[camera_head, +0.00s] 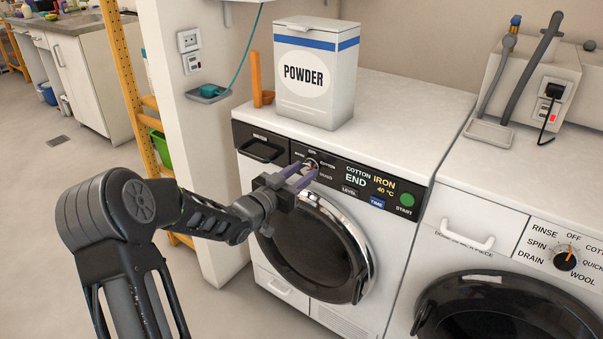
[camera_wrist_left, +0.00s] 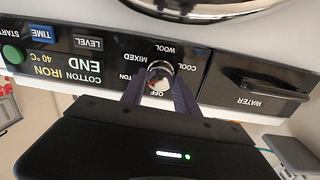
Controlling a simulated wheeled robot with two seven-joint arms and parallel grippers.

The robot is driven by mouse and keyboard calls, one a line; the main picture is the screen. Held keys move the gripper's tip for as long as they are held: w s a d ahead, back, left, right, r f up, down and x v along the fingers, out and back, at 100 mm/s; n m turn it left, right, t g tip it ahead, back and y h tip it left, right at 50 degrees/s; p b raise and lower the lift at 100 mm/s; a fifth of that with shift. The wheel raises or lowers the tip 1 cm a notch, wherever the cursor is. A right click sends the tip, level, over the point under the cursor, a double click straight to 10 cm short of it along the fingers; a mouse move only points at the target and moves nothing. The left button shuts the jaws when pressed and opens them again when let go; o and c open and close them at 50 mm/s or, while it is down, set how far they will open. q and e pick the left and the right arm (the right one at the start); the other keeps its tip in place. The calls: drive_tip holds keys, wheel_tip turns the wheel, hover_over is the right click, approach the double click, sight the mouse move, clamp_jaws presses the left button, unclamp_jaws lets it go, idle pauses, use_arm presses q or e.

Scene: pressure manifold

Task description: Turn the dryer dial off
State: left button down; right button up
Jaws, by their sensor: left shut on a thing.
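The dryer dial is a small round silver-rimmed knob (camera_head: 311,163) on the black control panel of the left machine. It also shows in the wrist view (camera_wrist_left: 160,71), upside down, ringed by labels such as OFF, MIXED, WOOL and COOL. A small red mark shows on its side towards OFF, but the exact pointing is partly hidden. My left gripper (camera_head: 309,171) reaches the panel with its purple fingers on either side of the dial, shut on it. The fingers also show in the wrist view (camera_wrist_left: 159,90). My right gripper is not in view.
A POWDER box (camera_head: 316,75) and an orange object (camera_head: 260,85) stand on the dryer top. The dryer's round door (camera_head: 315,250) is below my gripper. A washing machine with its own dial (camera_head: 565,260) stands at the right. A green START button (camera_head: 407,200) is on the panel.

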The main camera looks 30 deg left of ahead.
use_arm(q)
drive_tip(key=n+p, duration=0.3)
drive_tip(key=n, duration=0.2)
drive_tip(key=n+p, duration=0.1)
drive_tip(key=n, duration=0.3)
drive_tip(key=shift+n+p, duration=0.3)
drive_tip(key=shift+p, duration=0.05)
drive_tip(key=shift+f+n+p, duration=0.15)
drive_tip(key=shift+n+p, duration=0.2)
drive_tip(key=shift+n, duration=0.85)
drive_tip(key=c, duration=0.9)
unclamp_jaws()
drive_tip(key=shift+s, duration=0.1)
